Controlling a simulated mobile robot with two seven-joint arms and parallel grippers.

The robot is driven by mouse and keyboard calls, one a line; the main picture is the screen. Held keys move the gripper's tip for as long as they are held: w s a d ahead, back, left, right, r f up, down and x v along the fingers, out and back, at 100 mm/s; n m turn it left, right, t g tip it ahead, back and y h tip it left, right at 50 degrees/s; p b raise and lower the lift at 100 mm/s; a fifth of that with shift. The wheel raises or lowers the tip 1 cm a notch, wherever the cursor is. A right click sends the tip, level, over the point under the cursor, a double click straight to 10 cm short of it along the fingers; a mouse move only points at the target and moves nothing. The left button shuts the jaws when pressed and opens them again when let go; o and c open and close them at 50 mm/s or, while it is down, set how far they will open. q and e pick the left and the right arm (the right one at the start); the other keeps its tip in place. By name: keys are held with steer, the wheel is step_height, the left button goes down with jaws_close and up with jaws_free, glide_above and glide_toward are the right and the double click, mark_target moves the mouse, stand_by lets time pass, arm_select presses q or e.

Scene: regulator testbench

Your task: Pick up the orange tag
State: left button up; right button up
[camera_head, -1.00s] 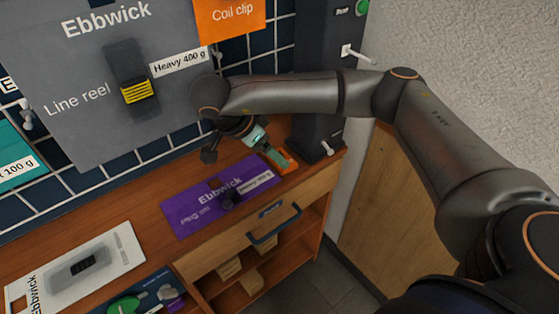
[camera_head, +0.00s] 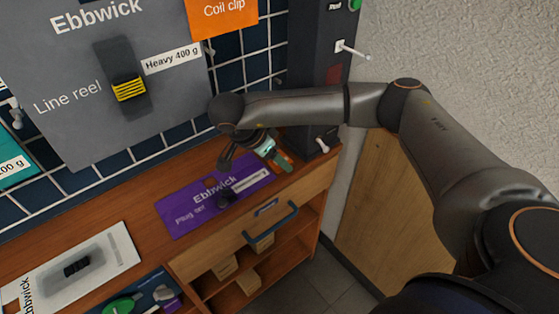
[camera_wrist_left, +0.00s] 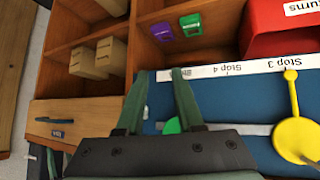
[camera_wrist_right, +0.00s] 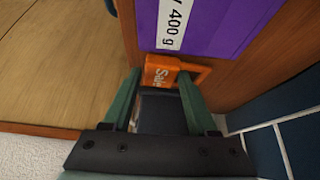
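The orange tag (camera_wrist_right: 163,72), with partly readable white lettering, lies on the wooden bench by the purple mat's edge in the right wrist view. My right gripper (camera_wrist_right: 160,72) is open, with its fingertips to either side of the tag's near part; whether they touch it I cannot tell. In the head view the right gripper (camera_head: 279,158) is low over the bench's far right end and the tag is hidden. My left gripper (camera_wrist_left: 157,75) is open and empty above a blue board in the left wrist view; it is out of the head view.
A purple Ebbwick mat (camera_head: 178,215) lies left of the right gripper. A dark upright column (camera_head: 308,75) stands behind it, with a dark block (camera_wrist_right: 160,112) close under the right fingers. A drawer with a blue handle (camera_head: 272,226) is below. A white mat (camera_head: 115,245) lies left.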

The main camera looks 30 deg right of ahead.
mark_target(285, 158)
jaws_close()
steer(key=shift+r, duration=0.15)
steer(key=shift+r, duration=0.2)
step_height(285, 158, up, 2)
steer(key=shift+r, duration=0.15)
steer(key=s+a+r+p, duration=0.4)
steer(key=s+a+r, duration=0.5)
steer(key=s+r, duration=0.1)
steer(key=shift+s, duration=0.3)
